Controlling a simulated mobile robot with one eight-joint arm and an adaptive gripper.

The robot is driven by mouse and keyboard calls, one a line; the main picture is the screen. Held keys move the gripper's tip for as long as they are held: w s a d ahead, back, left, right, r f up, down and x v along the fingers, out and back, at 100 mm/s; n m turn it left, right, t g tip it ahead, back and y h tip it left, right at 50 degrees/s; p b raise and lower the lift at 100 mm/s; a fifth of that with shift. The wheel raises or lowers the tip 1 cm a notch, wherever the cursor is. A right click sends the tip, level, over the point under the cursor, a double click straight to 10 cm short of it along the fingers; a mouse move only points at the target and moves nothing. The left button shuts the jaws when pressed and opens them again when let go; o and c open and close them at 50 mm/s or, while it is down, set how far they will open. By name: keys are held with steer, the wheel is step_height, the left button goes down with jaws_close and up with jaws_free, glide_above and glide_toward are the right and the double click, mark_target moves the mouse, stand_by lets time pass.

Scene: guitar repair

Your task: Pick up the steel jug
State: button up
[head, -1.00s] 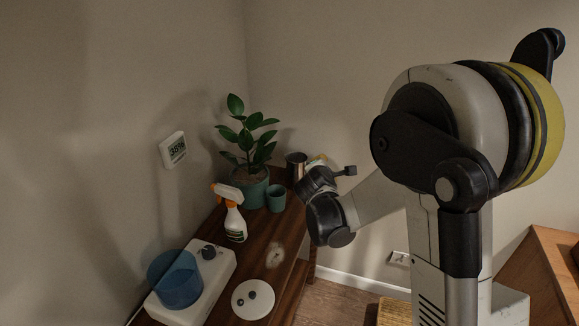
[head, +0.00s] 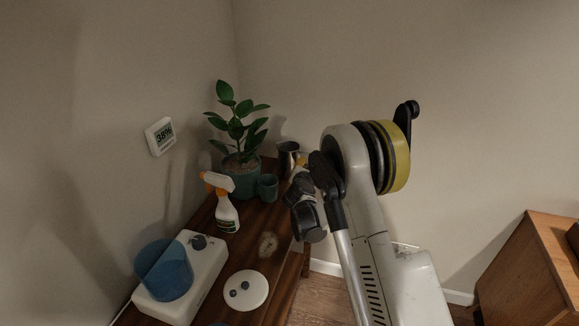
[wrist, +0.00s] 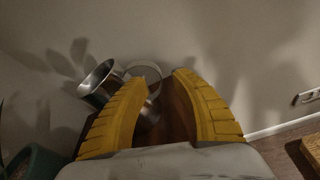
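The steel jug (head: 288,155) stands upright at the far end of the wooden bench, right of the plant, partly hidden by my arm in the head view. In the wrist view the jug (wrist: 101,82) shows its shiny rim just left of my left finger, which covers part of its body. My gripper (wrist: 161,80) is open, with its two yellow fingers apart and no object held between them. I cannot tell whether the left finger touches the jug.
A green cup (head: 267,187), potted plant (head: 240,180) and spray bottle (head: 227,214) stand nearby on the bench (head: 285,245). A white box with a blue bowl (head: 165,272) and a white disc (head: 246,290) are nearer.

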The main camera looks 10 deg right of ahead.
steer(key=b+x, duration=0.1)
steer(key=x, duration=0.2)
steer(key=shift+f, duration=0.2)
steer(key=shift+w+d, duration=0.15)
steer(key=shift+w, duration=0.2)
steer(key=shift+c, duration=0.4)
jaws_close()
steer(key=shift+r, duration=0.1)
steer(key=shift+r, duration=0.15)
